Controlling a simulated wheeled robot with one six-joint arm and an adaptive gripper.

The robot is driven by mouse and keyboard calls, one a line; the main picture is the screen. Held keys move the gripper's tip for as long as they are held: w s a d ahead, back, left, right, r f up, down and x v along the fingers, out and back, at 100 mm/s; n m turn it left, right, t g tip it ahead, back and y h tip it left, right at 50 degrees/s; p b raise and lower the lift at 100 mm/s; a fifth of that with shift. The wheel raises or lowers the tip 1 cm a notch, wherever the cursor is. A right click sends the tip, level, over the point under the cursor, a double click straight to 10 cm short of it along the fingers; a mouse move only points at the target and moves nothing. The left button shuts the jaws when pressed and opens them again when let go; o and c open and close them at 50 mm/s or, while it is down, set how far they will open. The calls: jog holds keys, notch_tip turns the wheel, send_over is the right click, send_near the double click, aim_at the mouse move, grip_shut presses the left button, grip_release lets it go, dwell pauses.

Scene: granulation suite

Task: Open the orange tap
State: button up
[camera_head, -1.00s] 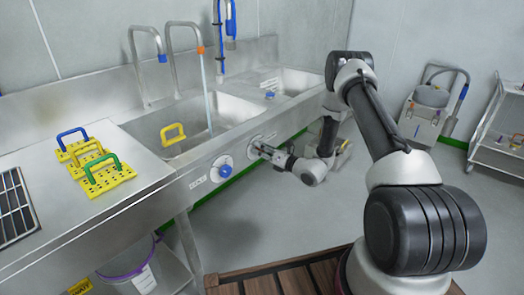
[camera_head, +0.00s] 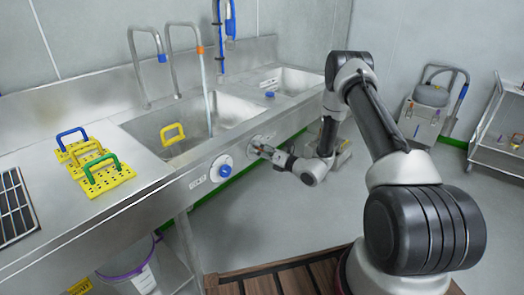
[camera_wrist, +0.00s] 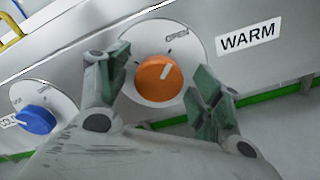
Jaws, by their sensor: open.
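The orange tap (camera_wrist: 155,82) is a round knob on a white dial, beside the WARM label (camera_wrist: 249,36). Its white pointer line tilts up and right, toward the word OPEN on the dial. My gripper (camera_wrist: 160,88) is open, with one finger on each side of the knob and gaps showing between. In the head view my gripper (camera_head: 259,149) is at the sink's front panel and hides the orange knob. A pale blue stream of water (camera_head: 207,95) falls from the orange-tipped spout (camera_head: 184,45) into the basin.
The blue COLD knob (camera_wrist: 36,120) sits left of my gripper, and also shows in the head view (camera_head: 225,171). Yellow trays with coloured handles (camera_head: 97,168) lie on the counter.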

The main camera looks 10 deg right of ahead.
jog(key=v, duration=1.2)
